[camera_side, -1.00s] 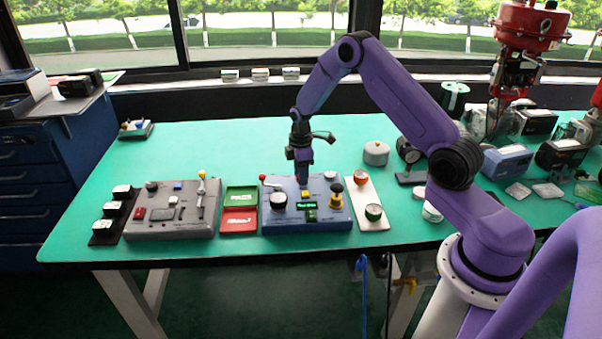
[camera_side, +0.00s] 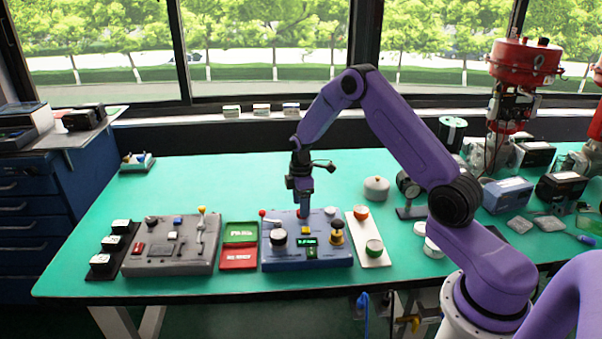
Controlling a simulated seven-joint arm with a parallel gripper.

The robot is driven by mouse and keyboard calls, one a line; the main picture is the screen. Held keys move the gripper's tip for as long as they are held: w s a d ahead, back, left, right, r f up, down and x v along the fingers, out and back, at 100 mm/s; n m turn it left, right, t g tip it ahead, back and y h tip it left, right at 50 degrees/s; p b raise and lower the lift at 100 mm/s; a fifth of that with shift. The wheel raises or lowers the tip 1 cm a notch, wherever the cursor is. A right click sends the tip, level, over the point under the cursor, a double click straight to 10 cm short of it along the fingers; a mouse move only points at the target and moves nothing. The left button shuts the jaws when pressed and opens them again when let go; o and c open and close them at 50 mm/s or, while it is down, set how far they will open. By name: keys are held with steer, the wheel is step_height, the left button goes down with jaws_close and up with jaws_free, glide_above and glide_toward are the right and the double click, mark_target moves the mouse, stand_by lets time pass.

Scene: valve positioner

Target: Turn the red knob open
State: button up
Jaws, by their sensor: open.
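A blue-grey control box (camera_side: 343,262) stands near the table's front edge. A red ball-ended lever (camera_side: 262,213) sticks up at its back left corner; it is the clearest red handle on this box. The box also bears a dark round knob with a pale rim (camera_side: 278,237), a green-lit display, a yellow button and a yellow-and-black knob (camera_side: 337,232). My gripper (camera_side: 303,212) points down over the box's back part, right of the red ball and apart from it. Its jaws are open, with nothing seen held. The gripper hides the panel behind it; contact there cannot be told.
A grey control box (camera_side: 170,262) with a yellow-tipped lever stands left. Green and red trays (camera_side: 239,258) lie between the boxes. A white board with round knobs (camera_side: 376,259) lies right. The green table (camera_side: 220,180) is clear behind the boxes.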

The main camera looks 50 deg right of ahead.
step_height(320, 180, up, 15)
stand_by(0.4)
steer(key=shift+a, duration=0.1)
steer(key=s+a+r, duration=0.2)
steer(key=s+a, duration=0.6)
steer(key=a, duration=0.1)
steer(key=s+a+r, duration=0.3)
steer(key=s+a, duration=0.4)
steer(key=a, duration=0.2)
steer(key=s+n, duration=0.1)
steer(key=s, duration=2.1)
steer(key=shift+s+f, duration=0.4)
steer(key=shift+f, duration=0.05)
steer(key=shift+d, duration=0.1)
